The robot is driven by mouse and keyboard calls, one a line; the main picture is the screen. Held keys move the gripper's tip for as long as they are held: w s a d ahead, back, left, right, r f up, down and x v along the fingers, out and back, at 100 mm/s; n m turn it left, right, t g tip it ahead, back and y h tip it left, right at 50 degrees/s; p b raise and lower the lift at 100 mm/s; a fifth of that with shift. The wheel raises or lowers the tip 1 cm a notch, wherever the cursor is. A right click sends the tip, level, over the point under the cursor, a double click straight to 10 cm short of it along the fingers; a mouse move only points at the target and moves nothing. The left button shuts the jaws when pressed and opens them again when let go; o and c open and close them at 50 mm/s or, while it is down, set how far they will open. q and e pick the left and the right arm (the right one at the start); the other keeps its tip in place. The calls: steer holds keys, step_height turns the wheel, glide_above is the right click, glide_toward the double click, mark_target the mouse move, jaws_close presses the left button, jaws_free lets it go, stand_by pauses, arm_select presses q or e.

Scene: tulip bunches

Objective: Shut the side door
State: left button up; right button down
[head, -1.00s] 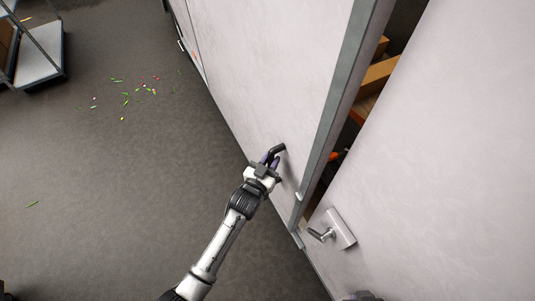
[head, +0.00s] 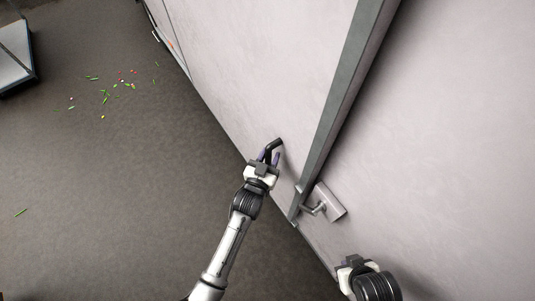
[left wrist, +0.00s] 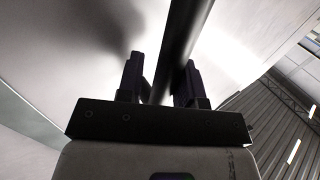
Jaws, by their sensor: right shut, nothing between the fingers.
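The pale side door (head: 430,170) fills the right of the head view, with a silver lever handle (head: 327,203) beside the grey upright edge strip (head: 335,95).
Grey floor (head: 120,200) lies open to the left. Scattered green and red bits (head: 108,90) lie on it. A grey platform (head: 15,60) stands at the far upper left.

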arm_select(q)
steer(key=shift+o, duration=1.3)
steer(key=b+v, duration=0.2)
steer(key=v, duration=1.2)
steer(key=shift+w, duration=0.1)
